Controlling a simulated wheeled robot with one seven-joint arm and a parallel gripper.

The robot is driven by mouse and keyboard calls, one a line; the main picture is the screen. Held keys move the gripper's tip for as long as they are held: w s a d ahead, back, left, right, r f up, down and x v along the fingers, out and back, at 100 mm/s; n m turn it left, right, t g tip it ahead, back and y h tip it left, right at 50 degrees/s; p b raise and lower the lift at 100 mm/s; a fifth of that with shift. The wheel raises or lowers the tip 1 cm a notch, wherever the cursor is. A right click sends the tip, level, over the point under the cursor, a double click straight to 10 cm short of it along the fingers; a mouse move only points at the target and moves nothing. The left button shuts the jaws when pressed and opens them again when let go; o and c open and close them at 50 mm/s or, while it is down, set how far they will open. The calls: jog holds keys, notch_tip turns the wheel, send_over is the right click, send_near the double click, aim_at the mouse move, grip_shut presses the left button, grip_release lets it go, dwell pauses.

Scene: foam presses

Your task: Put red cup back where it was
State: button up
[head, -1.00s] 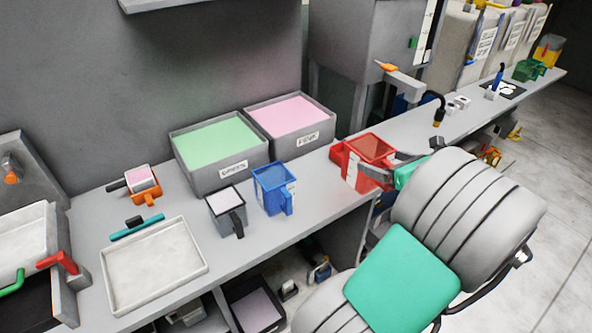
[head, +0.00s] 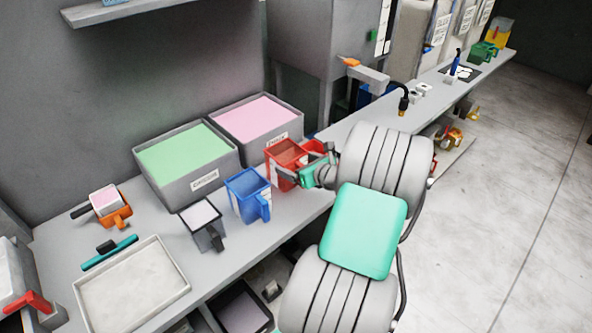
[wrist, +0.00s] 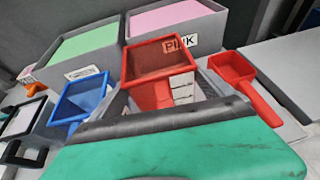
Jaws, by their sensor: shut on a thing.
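The red cup (head: 284,160) is upright near the front edge of the bench, right of the blue cup (head: 245,194), in front of the pink bin. It also shows in the wrist view (wrist: 150,92), directly ahead, with a white marked strip on its side. My gripper (head: 302,174) is shut on the red cup from its right side; the grip itself is partly hidden. I cannot tell whether the cup's base touches the bench. A second red holder or scoop (wrist: 232,68) with a handle sits just right of the cup.
Behind stand the green bin (head: 190,182) and the pink bin (head: 280,134). Left of the blue cup are a grey cup (head: 209,240), an orange holder (head: 117,218) and a white tray (head: 130,290). Clear bench lies to the right of the red things.

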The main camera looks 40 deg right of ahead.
jog(key=shift+f, duration=1.7)
jog(key=o, duration=1.7)
